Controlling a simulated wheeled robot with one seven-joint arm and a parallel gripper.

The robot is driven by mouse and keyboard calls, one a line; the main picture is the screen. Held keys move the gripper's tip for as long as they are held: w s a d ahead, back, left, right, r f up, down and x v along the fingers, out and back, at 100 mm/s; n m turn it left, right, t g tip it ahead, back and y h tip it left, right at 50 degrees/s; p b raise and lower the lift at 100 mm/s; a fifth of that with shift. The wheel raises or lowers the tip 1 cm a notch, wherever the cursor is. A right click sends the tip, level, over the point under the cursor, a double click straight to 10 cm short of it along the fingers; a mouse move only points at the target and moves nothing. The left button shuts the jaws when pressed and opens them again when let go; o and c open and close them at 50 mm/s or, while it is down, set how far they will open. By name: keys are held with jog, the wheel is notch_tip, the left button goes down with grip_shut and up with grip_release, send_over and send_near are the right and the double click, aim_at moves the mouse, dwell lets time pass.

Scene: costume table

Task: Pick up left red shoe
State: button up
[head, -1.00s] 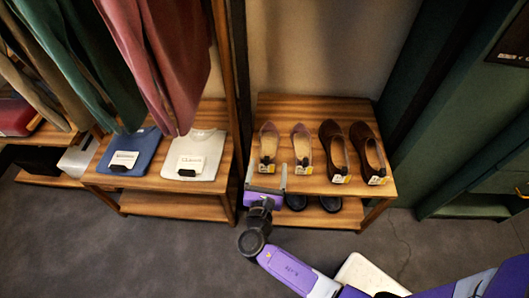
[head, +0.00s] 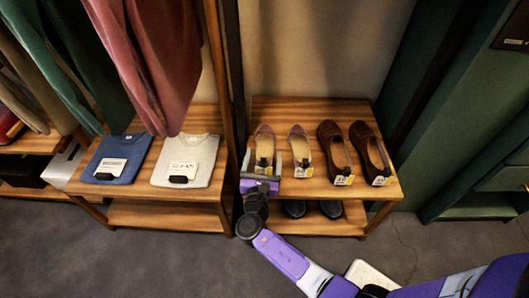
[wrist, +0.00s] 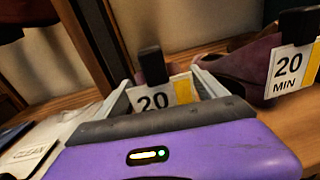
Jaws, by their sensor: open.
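The left dusty-red flat shoe (head: 264,136) stands on the upper wooden shelf, toe to the wall. A black clip with a "20" tag (wrist: 154,101) is at its heel. My gripper (head: 261,165) is open at the shoe's heel end, one finger on each side of the tag. In the wrist view my gripper (wrist: 163,88) has the tag between its fingers, and most of the left shoe is hidden. The matching right dusty-red shoe (head: 299,140) stands just right of the gripper; its side (wrist: 240,68) and "20 MIN" tag show in the wrist view.
Two dark brown shoes (head: 331,145) (head: 369,147) stand further right on the shelf (head: 310,106). Dark shoes (head: 330,208) lie below. A wooden post (head: 219,80) and a table with a white shirt (head: 186,160) and blue shirt (head: 118,158) are on the left.

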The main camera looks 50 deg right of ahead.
jog(key=shift+w+d, duration=0.25)
jog(key=shift+d, duration=0.2)
jog(key=c, duration=1.7)
jog(key=shift+r, duration=0.1)
